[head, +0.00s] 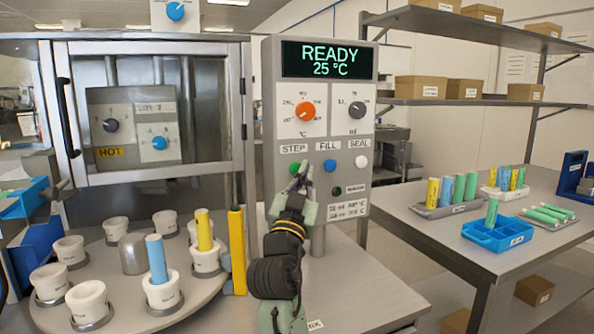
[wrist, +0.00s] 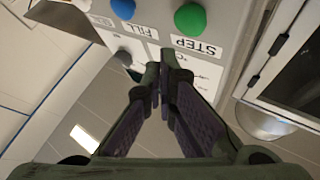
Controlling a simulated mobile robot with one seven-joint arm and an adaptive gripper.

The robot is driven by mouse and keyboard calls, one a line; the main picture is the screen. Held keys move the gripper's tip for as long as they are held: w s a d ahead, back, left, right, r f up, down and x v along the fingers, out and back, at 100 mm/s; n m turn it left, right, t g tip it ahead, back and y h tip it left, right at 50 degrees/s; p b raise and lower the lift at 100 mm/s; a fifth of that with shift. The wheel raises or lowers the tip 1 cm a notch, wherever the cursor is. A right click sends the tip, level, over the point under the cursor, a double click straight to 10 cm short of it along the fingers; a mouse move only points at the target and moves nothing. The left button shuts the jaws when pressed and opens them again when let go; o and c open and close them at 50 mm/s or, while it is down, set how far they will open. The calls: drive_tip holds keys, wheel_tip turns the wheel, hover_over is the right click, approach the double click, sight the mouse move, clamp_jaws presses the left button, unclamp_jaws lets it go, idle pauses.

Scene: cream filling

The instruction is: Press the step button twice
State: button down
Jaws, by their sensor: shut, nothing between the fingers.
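The green STEP button (head: 294,168) is on the grey control panel, under its STEP label, left of the blue FILL button (head: 330,165) and white SEAL button (head: 361,160). My gripper (head: 304,168) is shut and empty in front of the panel, its tips overlapping the right side of the green button in the head view. In the wrist view the green button (wrist: 190,18) and blue button (wrist: 123,9) are at the top, clear of my fingertips (wrist: 158,74). I see no contact with the button; the exact gap cannot be told.
The display (head: 328,60) reads READY 25 °C. Orange (head: 305,111) and dark (head: 356,110) knobs sit above the buttons. A round turntable (head: 130,312) with white cups and blue and yellow tubes stands left. A side table (head: 450,235) with tube trays is right.

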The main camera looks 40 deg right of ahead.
drive_tip(key=s, duration=0.3)
drive_tip(key=shift+a, duration=0.3)
idle(0.6)
